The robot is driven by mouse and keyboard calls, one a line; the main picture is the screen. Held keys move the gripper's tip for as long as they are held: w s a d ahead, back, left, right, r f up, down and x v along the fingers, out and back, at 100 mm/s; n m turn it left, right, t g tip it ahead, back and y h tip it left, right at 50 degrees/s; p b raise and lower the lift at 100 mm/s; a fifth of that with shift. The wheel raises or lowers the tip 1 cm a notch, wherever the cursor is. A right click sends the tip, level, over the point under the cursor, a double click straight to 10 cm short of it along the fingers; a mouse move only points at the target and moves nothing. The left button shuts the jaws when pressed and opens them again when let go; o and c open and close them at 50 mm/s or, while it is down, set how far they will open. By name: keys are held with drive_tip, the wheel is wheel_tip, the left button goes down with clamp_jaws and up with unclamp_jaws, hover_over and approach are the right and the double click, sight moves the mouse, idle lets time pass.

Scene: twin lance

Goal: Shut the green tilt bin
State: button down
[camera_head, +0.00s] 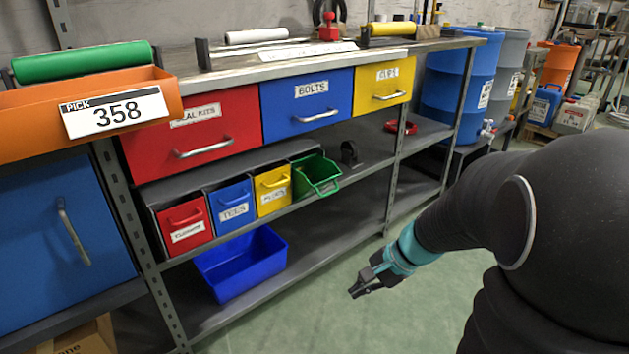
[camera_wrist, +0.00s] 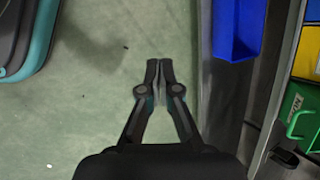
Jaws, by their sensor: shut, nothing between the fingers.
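The green tilt bin (camera_head: 316,175) is at the right end of a row of small bins on the middle shelf. It is tilted out, with its open top showing and its front leaning forward past the other bins. In the wrist view its green front (camera_wrist: 301,115) and handle show at the right edge, partly cut off. My gripper (camera_head: 356,291) is shut and empty, low over the green floor in front of the shelving and apart from the bin. In the wrist view my gripper (camera_wrist: 160,62) points up the picture with its fingertips together.
The red (camera_head: 185,225), blue (camera_head: 232,206) and yellow (camera_head: 272,190) bins beside it look closed. A blue open tub (camera_head: 243,268) stands on the lower shelf. A metal upright (camera_head: 391,180) stands right of the bins. The floor (camera_head: 330,320) before the shelving is clear.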

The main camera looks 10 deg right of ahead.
drive_tip(key=w+d+r+m+t, duration=0.2)
drive_tip(key=w+d+m+t, duration=0.2)
drive_tip(key=w+m, duration=0.55)
drive_tip(key=w+d+r+m+t, duration=0.1)
drive_tip(key=w+d+m+t, duration=0.35)
drive_tip(key=w+m, duration=0.5)
drive_tip(key=w+a+n, duration=0.1)
drive_tip(key=w+a, duration=0.6)
drive_tip(key=w, duration=0.3)
drive_tip(key=shift+f+y, duration=0.2)
drive_tip(key=shift+y, duration=0.2)
drive_tip(key=shift+r+p, duration=0.1)
drive_tip(key=shift+p, duration=0.25)
